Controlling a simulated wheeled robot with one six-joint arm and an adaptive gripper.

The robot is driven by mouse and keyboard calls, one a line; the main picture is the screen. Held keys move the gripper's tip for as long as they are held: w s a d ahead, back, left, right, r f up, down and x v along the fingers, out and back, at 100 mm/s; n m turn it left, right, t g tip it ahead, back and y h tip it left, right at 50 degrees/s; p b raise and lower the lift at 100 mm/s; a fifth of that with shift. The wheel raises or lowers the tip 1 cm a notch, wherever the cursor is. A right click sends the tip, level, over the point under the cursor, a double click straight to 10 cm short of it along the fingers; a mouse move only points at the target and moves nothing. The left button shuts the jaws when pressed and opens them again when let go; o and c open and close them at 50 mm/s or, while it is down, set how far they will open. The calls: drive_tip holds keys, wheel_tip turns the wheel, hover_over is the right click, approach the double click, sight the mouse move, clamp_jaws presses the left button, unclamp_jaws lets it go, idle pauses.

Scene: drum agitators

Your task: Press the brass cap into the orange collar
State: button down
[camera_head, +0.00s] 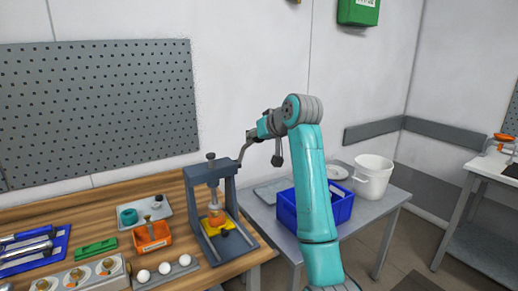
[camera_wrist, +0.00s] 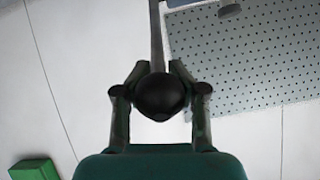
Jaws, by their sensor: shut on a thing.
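The press (camera_head: 229,194) is a dark grey frame standing at the right end of the wooden bench. The orange collar (camera_head: 216,217) sits on its yellow plate (camera_head: 233,227), under the ram. A small brass-coloured piece, apparently the brass cap (camera_head: 214,206), shows on top of the collar; how deep it sits is too small to tell. My gripper (camera_head: 254,134) is up beside the press, at the upper end of its lever (camera_head: 243,151). In the wrist view, my gripper (camera_wrist: 160,76) is shut around the lever's round black knob (camera_wrist: 159,97), with the grey lever bar running upward.
An orange bin (camera_head: 152,238), a grey tray (camera_head: 142,213) with a teal ring, white balls in a rack (camera_head: 165,271) and a green block (camera_head: 95,249) stand left of the press. A blue crate (camera_head: 284,209) and white bucket (camera_head: 373,177) are on the table to the right.

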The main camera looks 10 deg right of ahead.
drive_tip(key=shift+w+a+r, duration=0.25)
drive_tip(key=shift+w+r, duration=0.65)
drive_tip(key=shift+r, duration=0.1)
drive_tip(key=c, duration=0.8)
unclamp_jaws()
drive_tip(key=shift+c, duration=0.2)
drive_tip(key=shift+f, duration=0.15)
drive_tip(key=v, duration=1.2)
